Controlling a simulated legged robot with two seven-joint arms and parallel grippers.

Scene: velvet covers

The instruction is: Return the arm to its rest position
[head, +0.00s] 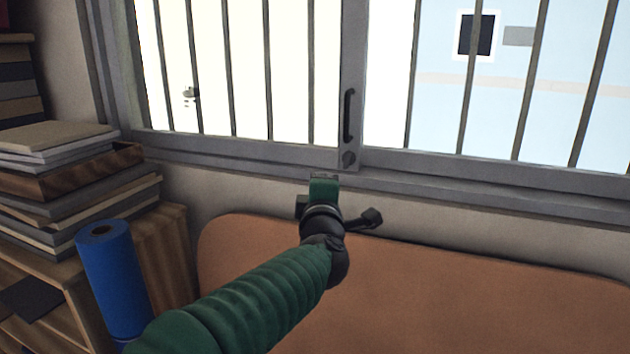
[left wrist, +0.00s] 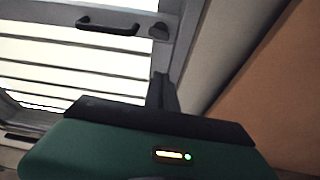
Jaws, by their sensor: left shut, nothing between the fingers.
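My left arm, in a green sleeve, reaches from the lower left of the head view toward the window. My left gripper (head: 323,180) is at its far end, in front of the wall just below the window's middle post. The gripper is shut and empty. In the left wrist view its narrow dark fingers (left wrist: 163,92) stand together above the green housing. The window handle (head: 348,116) is above the gripper in the head view, and it also shows at the top of the left wrist view (left wrist: 107,25). My right gripper is in neither view.
A barred window (head: 250,75) fills the back. A brown padded headboard or seat back (head: 460,290) is below it at right. At left are stacked books and boards (head: 60,150), a wooden shelf (head: 165,245) and an upright blue roll (head: 112,275) close beside my arm.

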